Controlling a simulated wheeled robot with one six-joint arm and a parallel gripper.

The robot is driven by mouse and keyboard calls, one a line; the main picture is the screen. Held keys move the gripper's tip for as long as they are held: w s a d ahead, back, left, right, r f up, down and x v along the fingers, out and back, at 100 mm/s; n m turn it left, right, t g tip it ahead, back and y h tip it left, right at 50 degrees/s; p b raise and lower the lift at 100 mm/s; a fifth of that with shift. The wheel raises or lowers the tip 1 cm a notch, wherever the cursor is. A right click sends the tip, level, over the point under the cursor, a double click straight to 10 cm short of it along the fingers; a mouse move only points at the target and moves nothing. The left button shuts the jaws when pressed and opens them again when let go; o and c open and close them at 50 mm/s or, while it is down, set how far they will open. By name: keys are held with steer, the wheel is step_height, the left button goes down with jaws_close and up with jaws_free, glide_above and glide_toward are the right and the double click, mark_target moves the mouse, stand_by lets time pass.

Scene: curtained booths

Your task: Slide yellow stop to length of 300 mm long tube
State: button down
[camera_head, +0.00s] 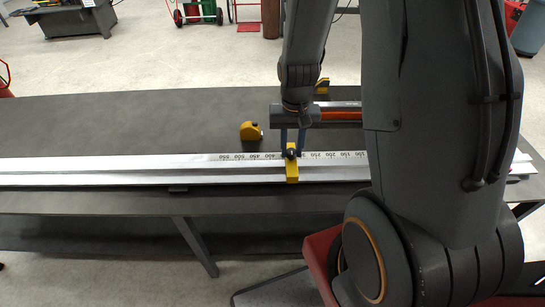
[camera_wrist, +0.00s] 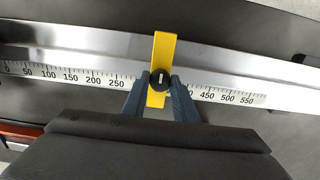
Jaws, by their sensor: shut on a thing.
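The yellow stop (camera_head: 292,172) straddles the pale metal rail with a printed millimetre scale (camera_head: 250,157). In the wrist view the stop (camera_wrist: 163,50) is a yellow bar across the rail with a black round knob (camera_wrist: 160,79). My gripper (camera_wrist: 160,88) is shut on the knob, with one blue finger on each side; the gripper (camera_head: 291,148) also shows in the head view. The stop sits between the 250 and 450 marks. My fingers hide the numbers beside it, so the exact reading cannot be told. No tube is clearly identifiable.
The rail lies along a dark grey bench (camera_head: 120,120). A yellow tape measure (camera_head: 250,131) stands behind the rail, left of my gripper. An orange-red bar (camera_head: 340,115) lies behind my gripper, partly hidden by my arm. The left bench top is clear.

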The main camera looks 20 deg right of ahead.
steer(key=shift+s+d, duration=0.3)
steer(key=shift+d, duration=0.6)
steer(key=c, duration=1.4)
jaws_free()
step_height(320, 180, up, 6)
steer(key=p, duration=0.5)
